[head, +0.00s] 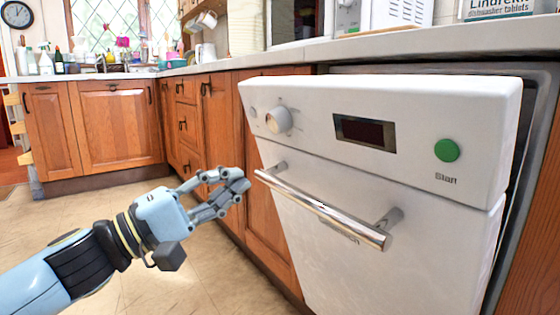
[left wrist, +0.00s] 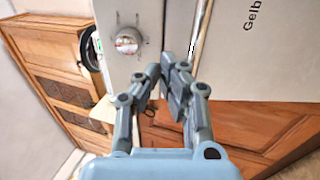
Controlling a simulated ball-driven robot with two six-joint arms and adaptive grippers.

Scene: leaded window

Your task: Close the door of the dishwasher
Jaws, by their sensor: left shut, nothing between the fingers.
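The white dishwasher door (head: 310,225) is slightly ajar, its top tilted out from the cabinet, with a dark gap along its right side. It has a chrome bar handle (head: 325,208), a round knob, a dark display and a green Start button. My left gripper (head: 240,180) is shut and empty, just left of the handle's left end and apart from it as far as I can tell. In the left wrist view the shut fingers (left wrist: 165,75) point toward the door front, between the knob (left wrist: 127,41) and the handle (left wrist: 200,30). My right gripper is not in view.
The worktop (head: 430,43) runs above the dishwasher, with a white appliance and a tablet box on it. Wooden cabinets (head: 120,125) stand to the left and behind. The tiled floor (head: 110,200) in front is clear.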

